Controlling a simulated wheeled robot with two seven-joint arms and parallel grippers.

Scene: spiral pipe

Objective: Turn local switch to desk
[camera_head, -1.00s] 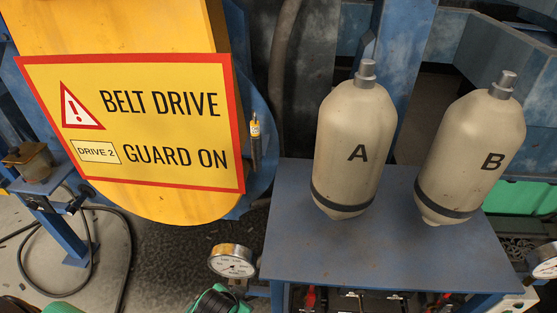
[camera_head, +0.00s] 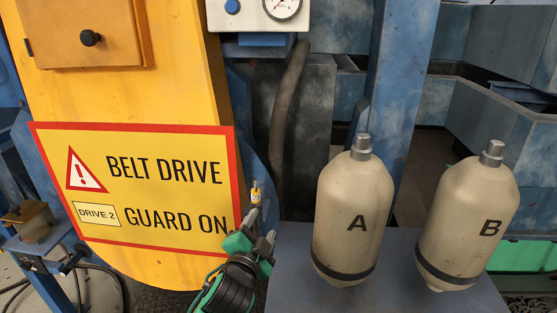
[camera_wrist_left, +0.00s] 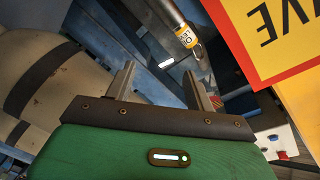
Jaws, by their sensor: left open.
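No switch marked local or desk can be read in either view. A small pin-like part with a yellow tag (camera_head: 255,192) stands at the right edge of the yellow guard. It also shows large as a metal rod with a yellow band (camera_wrist_left: 184,34) in the left wrist view. My left gripper (camera_head: 262,218), with a green body, is just below this part in the head view. Its two fingers (camera_wrist_left: 160,70) are apart with nothing between them; the rod is beyond them. A pale box with a blue knob (camera_head: 232,6) and a gauge is cut off at the top.
The yellow belt drive guard (camera_head: 190,60) bears a red-edged sign (camera_head: 150,150) left of my gripper. Two beige bottles, A (camera_head: 350,205) and B (camera_head: 465,210), stand close on the right over a blue table (camera_head: 290,270). A dark hose (camera_head: 288,95) hangs behind.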

